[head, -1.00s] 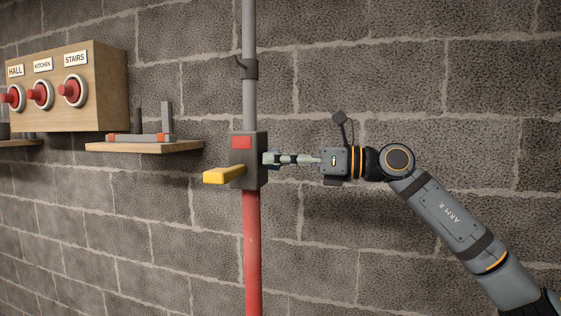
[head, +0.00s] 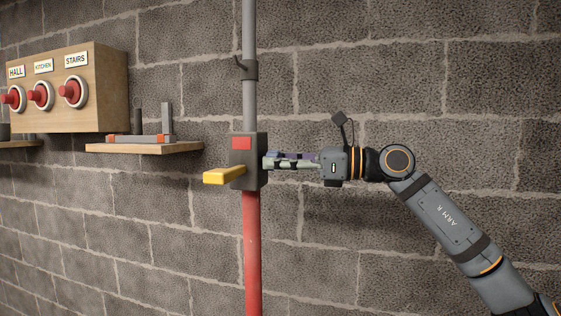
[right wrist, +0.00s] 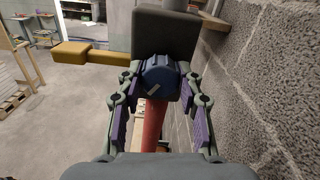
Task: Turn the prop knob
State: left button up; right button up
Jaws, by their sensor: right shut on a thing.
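The prop is a vertical pole with a grey upper tube (head: 249,101), a red lower tube (head: 252,245) and a dark grey block (head: 246,165) between them. The block carries a red patch (head: 242,143) and a yellow lever (head: 224,175) pointing left. The knob (right wrist: 159,82) is blue with a pale mark and sits on the block's side facing my right gripper. My right gripper (head: 267,161) reaches in from the right, its fingertips at that side. In the right wrist view its fingers are shut on the knob from both sides. The head view hides the knob. My left gripper is out of view.
A wooden board (head: 105,87) with several red knobs labelled HALL, KITCHEN and STAIRS hangs at the left. A small wooden shelf (head: 150,148) with grey parts juts out left of the prop. The block wall runs close behind the prop and my right arm.

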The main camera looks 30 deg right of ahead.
jog(key=o, duration=1.2)
jog(key=shift+c, duration=0.2)
